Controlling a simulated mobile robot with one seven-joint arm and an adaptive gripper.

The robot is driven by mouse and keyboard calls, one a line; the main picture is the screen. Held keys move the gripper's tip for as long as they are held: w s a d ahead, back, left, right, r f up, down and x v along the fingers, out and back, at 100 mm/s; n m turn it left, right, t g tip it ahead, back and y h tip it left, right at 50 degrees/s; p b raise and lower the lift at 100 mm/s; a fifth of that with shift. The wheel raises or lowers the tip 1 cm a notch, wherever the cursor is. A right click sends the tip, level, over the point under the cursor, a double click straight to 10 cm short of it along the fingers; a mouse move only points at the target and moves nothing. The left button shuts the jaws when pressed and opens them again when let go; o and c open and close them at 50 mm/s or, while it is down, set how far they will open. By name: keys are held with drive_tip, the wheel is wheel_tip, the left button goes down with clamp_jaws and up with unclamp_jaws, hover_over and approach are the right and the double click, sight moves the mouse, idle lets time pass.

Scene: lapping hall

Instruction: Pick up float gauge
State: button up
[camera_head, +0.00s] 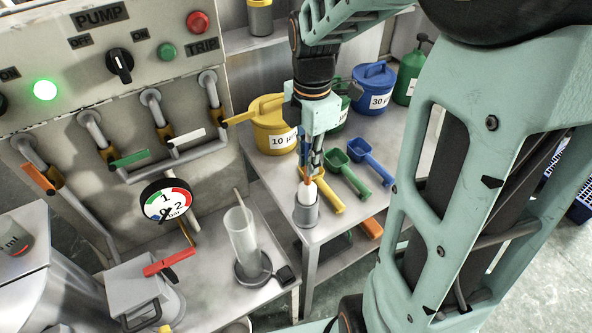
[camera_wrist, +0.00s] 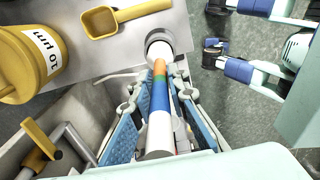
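The float gauge (camera_wrist: 161,95) is a slim white rod with orange, green and blue bands. Its far end is at a grey round holder with a white inside (camera_wrist: 159,41), near the table's edge. In the head view the holder (camera_head: 306,213) stands at the table's front corner, with an orange part of the gauge (camera_head: 307,180) showing above it. My gripper (camera_wrist: 160,88) points down over the holder, its blue-padded fingers on either side of the gauge. The fingers look open, with a narrow gap; contact is not clear. In the head view my gripper (camera_head: 311,172) hides most of the gauge.
A yellow scoop (camera_head: 329,197), green scoop (camera_head: 346,173) and blue scoop (camera_head: 371,161) lie behind the holder. The yellow 10 µm bucket (camera_head: 271,127) and blue 30 bucket (camera_head: 374,80) stand farther back. A clear cylinder (camera_head: 241,235) and the pump panel (camera_head: 140,60) are left.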

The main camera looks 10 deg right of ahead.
clamp_jaws()
drive_tip(key=shift+r, duration=0.2)
